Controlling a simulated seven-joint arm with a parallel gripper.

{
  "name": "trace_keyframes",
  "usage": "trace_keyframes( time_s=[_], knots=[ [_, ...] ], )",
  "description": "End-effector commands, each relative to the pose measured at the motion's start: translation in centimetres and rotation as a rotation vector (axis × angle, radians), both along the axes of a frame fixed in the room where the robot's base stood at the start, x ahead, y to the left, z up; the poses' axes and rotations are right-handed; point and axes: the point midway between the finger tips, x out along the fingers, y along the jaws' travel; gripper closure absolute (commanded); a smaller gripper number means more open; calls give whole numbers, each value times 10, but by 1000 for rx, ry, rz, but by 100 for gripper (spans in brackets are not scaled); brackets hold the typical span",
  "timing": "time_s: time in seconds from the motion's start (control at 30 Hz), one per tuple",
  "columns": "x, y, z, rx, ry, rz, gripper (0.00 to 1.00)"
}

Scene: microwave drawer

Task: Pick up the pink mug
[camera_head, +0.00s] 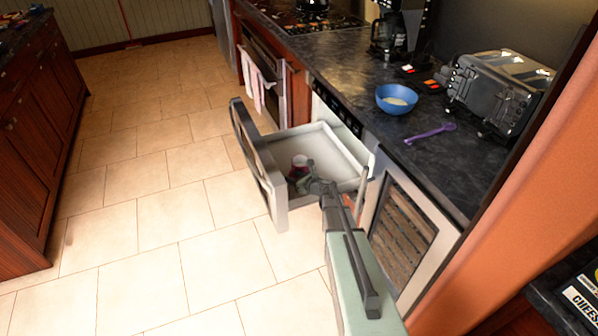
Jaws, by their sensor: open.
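A small mug (299,160) with a pinkish-red side and a pale rim stands inside the pulled-out microwave drawer (336,141), near the drawer's front panel. My arm reaches in from the lower right, over the drawer's near side wall. My gripper (302,180) is down in the drawer right beside the mug, on its near side. It is open. The fingers are small and dark here, and they hide the mug's lower part. I cannot tell whether they touch the mug or stand around it.
The drawer's front panel (258,160) and walls surround the gripper closely. On the dark counter above are a blue bowl (397,98), a purple spoon (430,133), a toaster (500,88) and a coffee maker (393,30). The tiled floor (150,220) at left is clear.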

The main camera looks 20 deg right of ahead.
Motion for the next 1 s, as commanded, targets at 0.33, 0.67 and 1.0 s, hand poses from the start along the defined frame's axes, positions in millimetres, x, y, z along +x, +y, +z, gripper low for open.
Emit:
trace_keyframes(
  time_s=[0.33, 0.67, 1.0],
  knots=[
    [13, 5, -6, -1, 1, -1, 59],
    [13, 5, -6, -1, 1, -1, 88],
    [13, 5, -6, -1, 1, -1, 100]
  ],
)
